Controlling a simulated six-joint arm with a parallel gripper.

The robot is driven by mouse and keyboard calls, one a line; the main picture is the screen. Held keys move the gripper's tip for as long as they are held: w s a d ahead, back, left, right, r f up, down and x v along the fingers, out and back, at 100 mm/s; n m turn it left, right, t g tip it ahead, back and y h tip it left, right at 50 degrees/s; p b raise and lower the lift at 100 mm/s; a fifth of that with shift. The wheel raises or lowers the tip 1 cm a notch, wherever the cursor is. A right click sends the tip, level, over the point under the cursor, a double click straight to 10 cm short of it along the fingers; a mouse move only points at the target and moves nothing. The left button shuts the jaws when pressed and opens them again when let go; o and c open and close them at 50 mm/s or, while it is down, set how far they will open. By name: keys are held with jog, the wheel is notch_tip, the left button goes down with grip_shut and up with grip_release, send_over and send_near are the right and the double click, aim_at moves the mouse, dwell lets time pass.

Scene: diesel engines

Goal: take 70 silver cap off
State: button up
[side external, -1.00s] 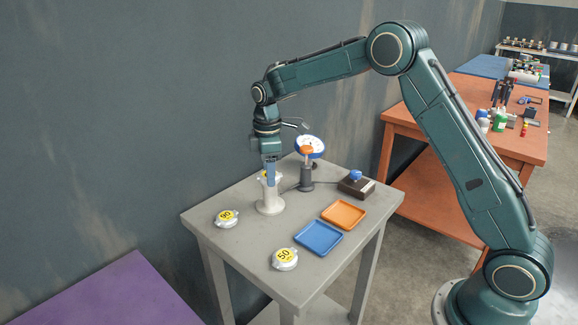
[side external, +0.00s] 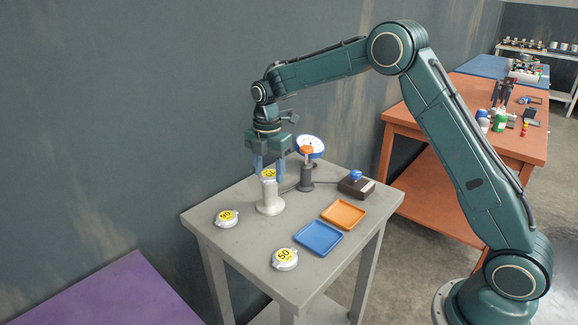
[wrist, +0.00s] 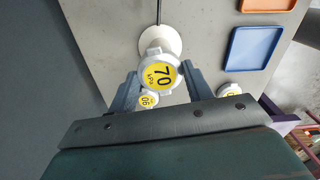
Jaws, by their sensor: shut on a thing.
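The silver cap with the yellow 70 kPa label (wrist: 160,73) sits at the top of the light grey post (side external: 269,197); its yellow top also shows in the side view (side external: 268,173). My gripper (side external: 269,168) points down with one blue finger on each side of this cap and is shut on it. In the wrist view my gripper (wrist: 158,85) has its fingers at the cap's left and right edges. The cap looks level; whether it still touches the post is hard to tell.
A cap marked 90 (side external: 227,218) and a cap marked 50 (side external: 285,259) lie on the grey table (side external: 215,245). A blue tray (side external: 318,239) and an orange tray (side external: 343,215) lie to the right.

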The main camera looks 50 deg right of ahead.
jog(key=shift+s+f, duration=0.1)
jog(key=shift+f, duration=0.1)
jog(key=o, duration=1.4)
jog(key=shift+r, duration=0.1)
jog(key=shift+c, duration=0.2)
